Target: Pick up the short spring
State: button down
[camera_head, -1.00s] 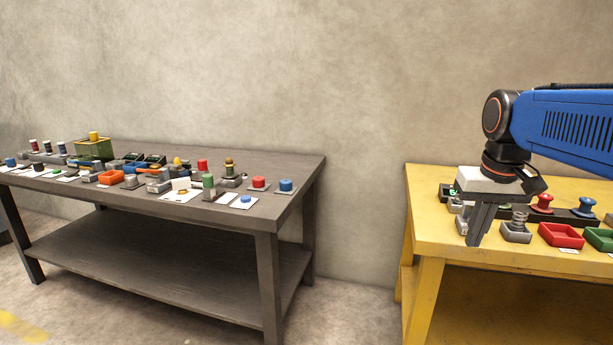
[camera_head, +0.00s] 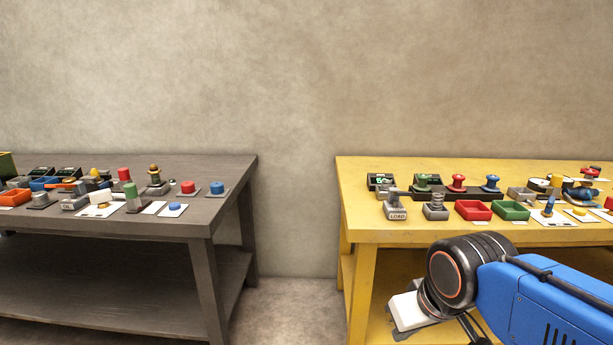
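A small grey coil-like piece (camera_head: 436,199), which looks like a spring, stands upright in a grey holder near the front left of the yellow table (camera_head: 355,205). I cannot tell from this view whether it is the short spring. My gripper (camera_head: 474,332) is low in front of the yellow table, below the tabletop in the picture and apart from the coil. Its fingers are partly hidden and cut off by the bottom edge, so their opening does not show.
A grey block marked LOAD (camera_head: 396,211) stands left of the coil. A red tray (camera_head: 473,211) and a green tray (camera_head: 510,211) are to its right. A dark table (camera_head: 200,215) with many small parts is at left.

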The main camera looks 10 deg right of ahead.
aim_at(389, 184)
jog(key=i+j+z, duration=0.1)
jog(key=z, duration=0.3)
jog(key=j+z, duration=0.4)
jog(key=i+j+z, duration=0.1)
jog(key=z, duration=0.3)
jog(key=j+z, duration=0.1)
jog(key=j, duration=0.55)
jog(key=j+z, duration=0.15)
jog(key=j, duration=0.5)
jog(key=k+j+z, duration=0.1)
jog(key=j, duration=0.55)
